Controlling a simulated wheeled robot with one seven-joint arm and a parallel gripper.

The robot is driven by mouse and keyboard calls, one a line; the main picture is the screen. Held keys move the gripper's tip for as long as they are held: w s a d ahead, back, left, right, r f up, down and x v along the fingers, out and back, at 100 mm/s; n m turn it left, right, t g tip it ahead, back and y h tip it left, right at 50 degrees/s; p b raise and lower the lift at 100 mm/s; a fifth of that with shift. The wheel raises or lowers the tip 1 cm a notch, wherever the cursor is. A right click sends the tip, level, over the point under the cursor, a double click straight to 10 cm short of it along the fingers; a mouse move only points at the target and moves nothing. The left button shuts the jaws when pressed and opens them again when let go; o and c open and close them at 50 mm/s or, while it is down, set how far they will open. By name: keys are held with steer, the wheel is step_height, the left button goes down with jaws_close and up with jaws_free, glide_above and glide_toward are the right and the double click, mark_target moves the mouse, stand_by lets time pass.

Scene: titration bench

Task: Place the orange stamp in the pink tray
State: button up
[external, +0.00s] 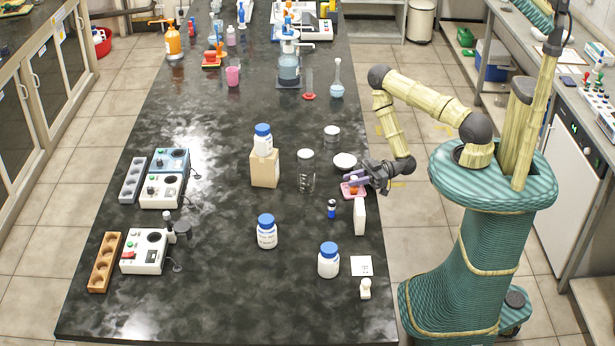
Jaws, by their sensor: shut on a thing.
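The pink tray (346,194) is a small shallow dish near the right edge of the dark bench. The orange stamp (353,190) shows as a small orange patch over the tray. My gripper (356,180) reaches in from the right, just above the tray, and is shut on the orange stamp. The fingers hide the upper part of the stamp. I cannot tell whether the stamp touches the tray floor.
A white upright box (359,216) and a small blue-capped vial (331,208) stand just in front of the tray. A white bowl (344,161) and a glass jar (306,172) stand close behind and to the left.

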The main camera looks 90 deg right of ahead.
steer(key=shift+f, duration=0.15)
steer(key=o, duration=1)
steer(key=v, duration=1.2)
steer(key=shift+p, duration=0.35)
